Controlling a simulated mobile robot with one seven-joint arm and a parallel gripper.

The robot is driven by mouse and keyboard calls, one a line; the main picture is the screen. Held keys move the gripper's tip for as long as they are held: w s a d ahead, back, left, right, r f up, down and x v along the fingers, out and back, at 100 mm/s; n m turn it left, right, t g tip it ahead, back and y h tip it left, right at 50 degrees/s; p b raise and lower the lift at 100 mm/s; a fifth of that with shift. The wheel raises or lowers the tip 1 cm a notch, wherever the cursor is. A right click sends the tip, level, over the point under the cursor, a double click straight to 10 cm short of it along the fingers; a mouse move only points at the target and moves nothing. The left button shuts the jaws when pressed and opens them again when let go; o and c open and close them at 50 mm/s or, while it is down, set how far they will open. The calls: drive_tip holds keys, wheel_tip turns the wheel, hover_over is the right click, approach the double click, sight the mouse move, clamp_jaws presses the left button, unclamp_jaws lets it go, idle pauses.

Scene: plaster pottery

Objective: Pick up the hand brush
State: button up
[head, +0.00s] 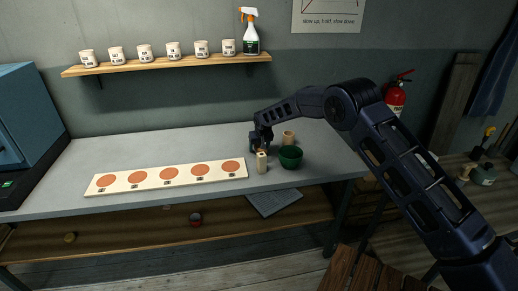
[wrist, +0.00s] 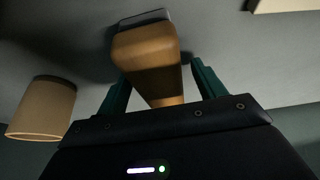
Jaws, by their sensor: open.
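A tan wooden piece with a grey end, which looks like the hand brush (wrist: 147,50), lies between my fingers in the wrist view. In the head view it seems to be the small tan block (head: 261,162) on the table, just in front of my gripper (head: 260,146). My gripper (wrist: 160,84) is open, with one green finger on each side of the brush. I cannot tell whether either finger touches it. In the head view the fingertips are partly hidden and small.
A tan cup (head: 288,138) and a green bowl (head: 290,157) stand close to the right of my gripper; the cup also shows in the wrist view (wrist: 40,108). A pale board with orange discs (head: 152,188) lies to the left. The table behind the board is clear.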

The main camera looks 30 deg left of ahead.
drive_tip(key=c, duration=1.1)
drive_tip(key=shift+r, duration=0.1)
